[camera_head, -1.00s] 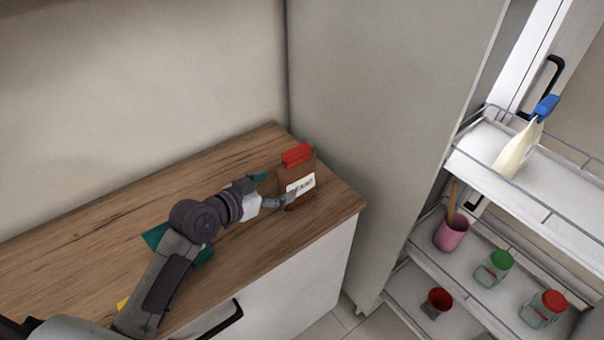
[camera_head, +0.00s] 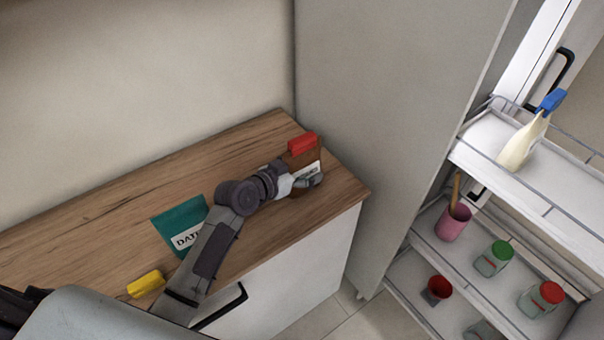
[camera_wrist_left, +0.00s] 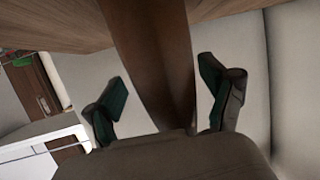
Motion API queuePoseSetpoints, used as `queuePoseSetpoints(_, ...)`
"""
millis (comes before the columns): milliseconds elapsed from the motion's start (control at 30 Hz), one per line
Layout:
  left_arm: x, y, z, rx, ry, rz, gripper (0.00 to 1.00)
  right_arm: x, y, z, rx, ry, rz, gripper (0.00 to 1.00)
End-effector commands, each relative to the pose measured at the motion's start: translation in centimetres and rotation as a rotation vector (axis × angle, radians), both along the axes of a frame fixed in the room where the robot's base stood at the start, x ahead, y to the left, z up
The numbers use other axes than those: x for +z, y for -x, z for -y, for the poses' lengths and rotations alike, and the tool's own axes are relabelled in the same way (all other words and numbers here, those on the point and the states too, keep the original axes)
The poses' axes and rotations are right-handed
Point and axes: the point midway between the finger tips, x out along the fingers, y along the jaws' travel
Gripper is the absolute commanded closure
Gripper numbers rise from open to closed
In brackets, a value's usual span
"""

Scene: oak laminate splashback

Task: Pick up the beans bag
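The brown bag (camera_head: 309,162) with a red clip (camera_head: 302,143) and a white label stands near the right end of the wooden counter. Its label is partly covered by my gripper and I cannot read it fully. My left gripper (camera_head: 308,181) is at the bag, with one finger showing in front of its face. In the left wrist view the brown bag (camera_wrist_left: 160,60) is between the two green-padded fingers (camera_wrist_left: 163,88), which are apart, with a visible gap on the left side. My right gripper is not in view.
A teal bag labelled DATES (camera_head: 181,226) lies on the counter (camera_head: 90,235), partly behind my arm, with a yellow clip (camera_head: 146,284) nearby. A tall grey cabinet side (camera_head: 390,110) rises to the right. Pull-out shelves (camera_head: 485,150) hold jars, a pink cup and a cream bag.

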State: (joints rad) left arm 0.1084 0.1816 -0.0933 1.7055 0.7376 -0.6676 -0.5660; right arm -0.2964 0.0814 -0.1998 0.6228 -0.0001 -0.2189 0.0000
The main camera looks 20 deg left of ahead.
Motion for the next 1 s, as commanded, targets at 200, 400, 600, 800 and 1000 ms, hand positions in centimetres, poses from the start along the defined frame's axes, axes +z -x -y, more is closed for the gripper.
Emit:
queuePoseSetpoints(200, 0.0, 0.0, 0.0, 0.0, 0.0, 0.0, 0.57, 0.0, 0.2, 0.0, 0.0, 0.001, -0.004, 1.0)
queuePoseSetpoints(400, 0.0, 0.0, 0.0, 0.0, 0.0, -0.001, 0.9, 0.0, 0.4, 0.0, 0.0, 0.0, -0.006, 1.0)
queuePoseSetpoints(600, 0.2, 0.0, 0.0, 0.001, 0.0, 0.003, 1.0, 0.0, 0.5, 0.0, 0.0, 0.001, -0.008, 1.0)
queuePoseSetpoints(800, 0.4, 0.0, 0.0, 0.001, 0.001, 0.004, 1.0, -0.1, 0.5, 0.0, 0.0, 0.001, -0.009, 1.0)
queuePoseSetpoints(1000, 2.2, -0.1, 0.0, -0.001, -0.001, 0.009, 1.0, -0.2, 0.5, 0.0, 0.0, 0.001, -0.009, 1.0)
